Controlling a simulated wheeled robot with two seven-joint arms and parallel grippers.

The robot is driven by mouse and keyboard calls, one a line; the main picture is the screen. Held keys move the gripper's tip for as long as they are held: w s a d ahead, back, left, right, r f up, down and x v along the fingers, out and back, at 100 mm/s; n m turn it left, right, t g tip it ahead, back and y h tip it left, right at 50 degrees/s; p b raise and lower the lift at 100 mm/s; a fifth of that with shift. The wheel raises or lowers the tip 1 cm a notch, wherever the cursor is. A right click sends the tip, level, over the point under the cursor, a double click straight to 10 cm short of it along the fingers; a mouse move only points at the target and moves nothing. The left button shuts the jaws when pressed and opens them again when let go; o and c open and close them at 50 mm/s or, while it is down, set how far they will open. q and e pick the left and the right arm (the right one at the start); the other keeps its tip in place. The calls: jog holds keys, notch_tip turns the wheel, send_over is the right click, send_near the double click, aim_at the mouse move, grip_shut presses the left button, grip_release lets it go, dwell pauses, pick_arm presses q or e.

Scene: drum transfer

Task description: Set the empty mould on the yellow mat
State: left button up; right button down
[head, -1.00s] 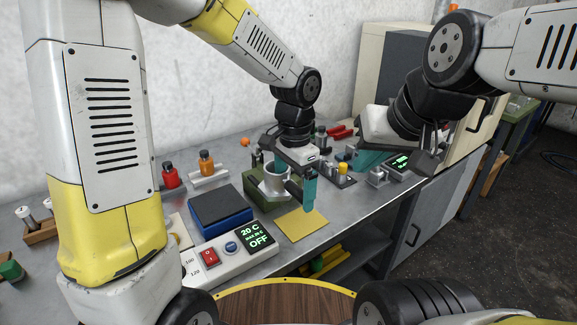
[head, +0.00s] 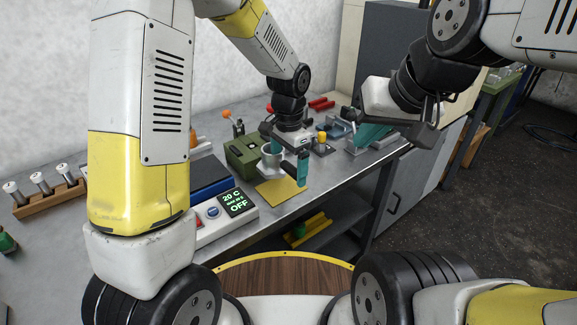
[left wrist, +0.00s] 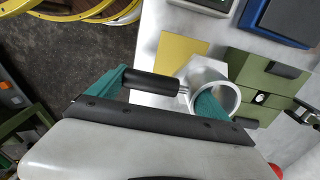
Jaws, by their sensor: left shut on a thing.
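The mould is a silver-grey open cup (head: 271,158), and no contents show in it. It also shows in the left wrist view (left wrist: 216,88). My left gripper (head: 287,165) is shut on it, with one teal finger reaching into the cup's mouth and the other beyond a black cylinder at its side. The yellow mat (head: 284,192) lies on the bench just in front and appears bare; it shows beside the cup in the left wrist view (left wrist: 180,55). The gap under the mould cannot be judged. My right gripper (head: 378,136) is further right; its finger opening is unclear.
A green box (head: 241,158) stands just left of the mould. A blue-and-black block (head: 207,178) and a hotplate with a control panel (head: 236,205) are nearer left. Small fixtures (head: 322,143) stand behind to the right. The bench front edge is close to the mat.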

pick_arm(q)
jog(key=shift+f, duration=2.35)
jog(key=shift+f, duration=0.15)
jog(key=o, duration=1.8)
jog(key=shift+o, duration=0.2)
notch_tip(320, 180, up, 12)
jog(key=s+a+r+n+t+h, duration=0.2)
jog(key=s+a+r+n+t, duration=0.4)
jog(key=s+a+r+n, duration=0.4)
jog(key=s+a+r, duration=0.3)
jog(key=s+a, duration=0.2)
jog(key=s, duration=0.2)
jog(key=shift+a+r, duration=0.2)
